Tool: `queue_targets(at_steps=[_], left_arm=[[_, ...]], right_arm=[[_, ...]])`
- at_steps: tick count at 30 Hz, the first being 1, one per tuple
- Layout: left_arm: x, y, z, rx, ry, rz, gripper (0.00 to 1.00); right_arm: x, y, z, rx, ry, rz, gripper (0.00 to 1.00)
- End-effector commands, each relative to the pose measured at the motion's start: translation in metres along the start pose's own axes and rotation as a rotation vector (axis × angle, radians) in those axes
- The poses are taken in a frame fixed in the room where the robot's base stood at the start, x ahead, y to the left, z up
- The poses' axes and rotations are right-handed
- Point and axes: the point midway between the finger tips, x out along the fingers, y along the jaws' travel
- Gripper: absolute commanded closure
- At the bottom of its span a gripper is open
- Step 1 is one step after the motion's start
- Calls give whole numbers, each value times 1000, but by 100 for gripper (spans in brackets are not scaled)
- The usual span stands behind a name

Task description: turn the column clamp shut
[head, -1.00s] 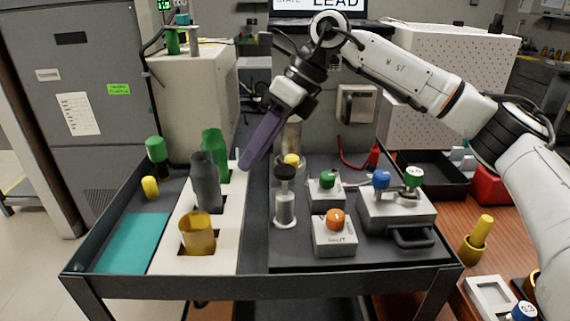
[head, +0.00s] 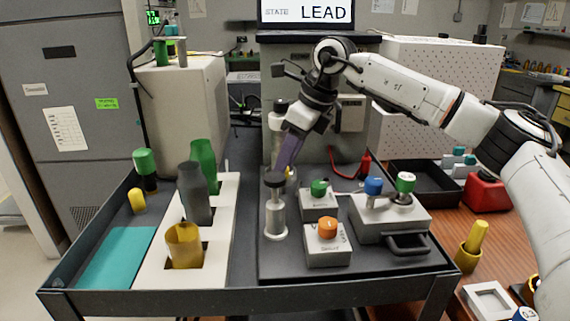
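My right gripper (head: 288,155) reaches down from the upper middle with purple fingers. Its fingers overlap one another from this angle, so the gap between them does not show. A small yellow part (head: 291,173) shows right at the fingertips, mostly hidden behind them and the black-topped cylinder (head: 275,212). Contact cannot be told. A pale upright column (head: 277,125) with a dark top stands just behind the gripper. Which part is the column clamp is not clear; the yellow part may be it. My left gripper is not in view.
Grey boxes with green (head: 319,188), orange (head: 327,228) and blue (head: 373,186) knobs stand right of the gripper. A white rack (head: 216,226) holds several vessels at left. A teal mat (head: 118,257) is bare.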

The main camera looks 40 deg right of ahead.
Motion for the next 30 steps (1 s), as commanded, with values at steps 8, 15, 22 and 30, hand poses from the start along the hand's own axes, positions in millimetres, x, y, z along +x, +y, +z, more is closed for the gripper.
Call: queue_targets(at_steps=[8, 15, 22, 30], left_arm=[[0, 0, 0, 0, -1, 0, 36], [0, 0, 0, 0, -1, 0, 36], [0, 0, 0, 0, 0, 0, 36], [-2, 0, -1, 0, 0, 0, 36]], right_arm=[[3, 0, 0, 0, -1, 0, 68], [3, 0, 0, 0, 0, 0, 98], [3, 0, 0, 16, 0, -8, 98], [4, 2, 0, 132, 2, -56, 98]])
